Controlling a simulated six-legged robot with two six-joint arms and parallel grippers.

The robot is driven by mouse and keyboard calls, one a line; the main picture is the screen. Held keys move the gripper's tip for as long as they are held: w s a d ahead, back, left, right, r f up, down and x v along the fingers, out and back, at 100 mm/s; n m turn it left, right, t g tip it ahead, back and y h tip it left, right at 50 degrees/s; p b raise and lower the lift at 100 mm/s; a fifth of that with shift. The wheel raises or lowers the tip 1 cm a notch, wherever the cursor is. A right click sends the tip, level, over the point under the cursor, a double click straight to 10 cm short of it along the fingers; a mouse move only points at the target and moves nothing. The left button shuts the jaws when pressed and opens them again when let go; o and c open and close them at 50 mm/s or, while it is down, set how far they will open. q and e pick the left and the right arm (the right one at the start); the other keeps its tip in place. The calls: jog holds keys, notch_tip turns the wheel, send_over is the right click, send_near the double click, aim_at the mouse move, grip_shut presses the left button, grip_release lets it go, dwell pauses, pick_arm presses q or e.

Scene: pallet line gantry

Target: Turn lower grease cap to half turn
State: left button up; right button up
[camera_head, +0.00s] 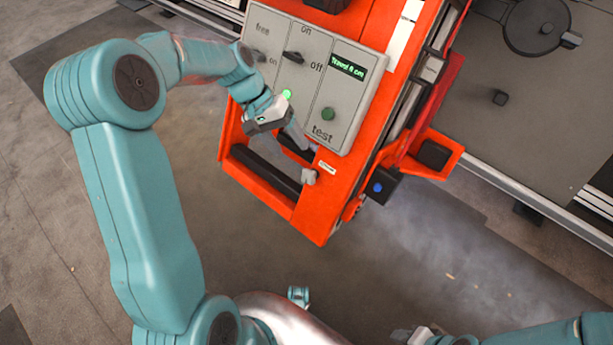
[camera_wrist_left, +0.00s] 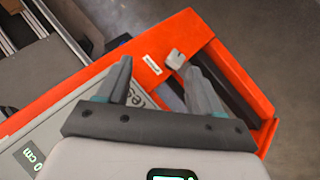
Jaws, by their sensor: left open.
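A small light-grey cap (camera_head: 309,177) sits on the orange frame, beside a small white label whose text I cannot read. I take it for the lower grease cap. It also shows in the left wrist view (camera_wrist_left: 176,59), just past the right-hand finger's tip and between the two fingers' lines. My left gripper (camera_head: 300,138) is open and empty in front of the grey panel's lower edge, up and left of the cap. Its fingers are spread in the left wrist view (camera_wrist_left: 156,66). I see no contact with the cap.
The grey panel (camera_head: 345,100) carries switches, a green display and a dark green test button (camera_head: 328,113). Dark slots lie in the orange frame (camera_head: 318,215) beside the cap. A black block with a blue button (camera_head: 378,188) stands to the right. Open floor lies below the frame.

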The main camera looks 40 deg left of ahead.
aim_at(307, 175)
pick_arm(q)
jog(key=w+a+f+m+g+y+b, duration=0.1)
jog(key=w+a+f+m+y, duration=0.15)
jog(key=w+m, duration=0.2)
jog(key=shift+y, duration=0.25)
jog(key=b+x, duration=0.2)
jog(key=x, duration=0.3)
jog(key=d+b+x, duration=0.1)
jog(key=b+x, duration=0.1)
jog(key=x, duration=0.3)
jog(key=b+x, duration=0.2)
jog(key=x, duration=0.3)
jog(key=shift+d+f, duration=0.15)
jog(key=shift+d, duration=0.1)
jog(key=shift+s, duration=0.1)
